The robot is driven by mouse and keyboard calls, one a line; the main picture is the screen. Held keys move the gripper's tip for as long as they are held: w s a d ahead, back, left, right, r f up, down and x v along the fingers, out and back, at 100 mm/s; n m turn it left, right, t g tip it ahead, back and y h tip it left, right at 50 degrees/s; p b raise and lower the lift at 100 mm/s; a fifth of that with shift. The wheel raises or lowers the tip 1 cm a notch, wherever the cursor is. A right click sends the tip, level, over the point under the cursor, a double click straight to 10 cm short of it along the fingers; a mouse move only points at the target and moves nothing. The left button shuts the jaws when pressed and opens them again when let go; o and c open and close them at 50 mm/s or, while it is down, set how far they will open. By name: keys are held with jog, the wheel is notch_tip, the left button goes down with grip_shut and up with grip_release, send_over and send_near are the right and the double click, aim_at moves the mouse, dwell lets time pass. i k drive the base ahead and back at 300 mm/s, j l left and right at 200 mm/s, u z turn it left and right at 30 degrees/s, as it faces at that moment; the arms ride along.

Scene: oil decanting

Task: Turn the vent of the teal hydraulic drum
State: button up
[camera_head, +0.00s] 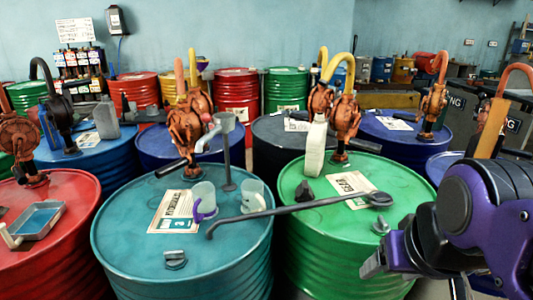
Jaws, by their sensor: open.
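The teal hydraulic drum (120,235) stands left of centre, with a white and teal label (172,212) on its top. A grey cap (175,259), which looks like its vent, sits near the front edge of the top. I cannot tell how far it is turned. My gripper (374,264) is at the right, in front of the green drum and well to the right of the teal drum. Its jaws are open, and I see nothing between them. The gripper is apart from the grey cap.
A long dark bar tool (290,209) lies across the teal and green drum (325,268) tops. Two clear mugs (203,197) stand on the teal drum, and a white bottle (315,150) on the green one. A red drum (65,240) holds a tray (38,222). Hand pumps rise behind.

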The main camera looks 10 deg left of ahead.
aim_at(178, 257)
jog(key=u, duration=1.45)
jog(key=i+j+z, duration=0.25)
jog(key=i+j, duration=0.15)
jog(key=k+j, duration=0.2)
jog(key=j, duration=0.2)
jog(key=k+j, duration=0.2)
jog(key=j, duration=0.2)
jog(key=k+j, duration=0.2)
jog(key=j, duration=0.2)
jog(key=l, duration=0.3)
jog(key=i+l, duration=0.45)
jog(key=l, duration=0.1)
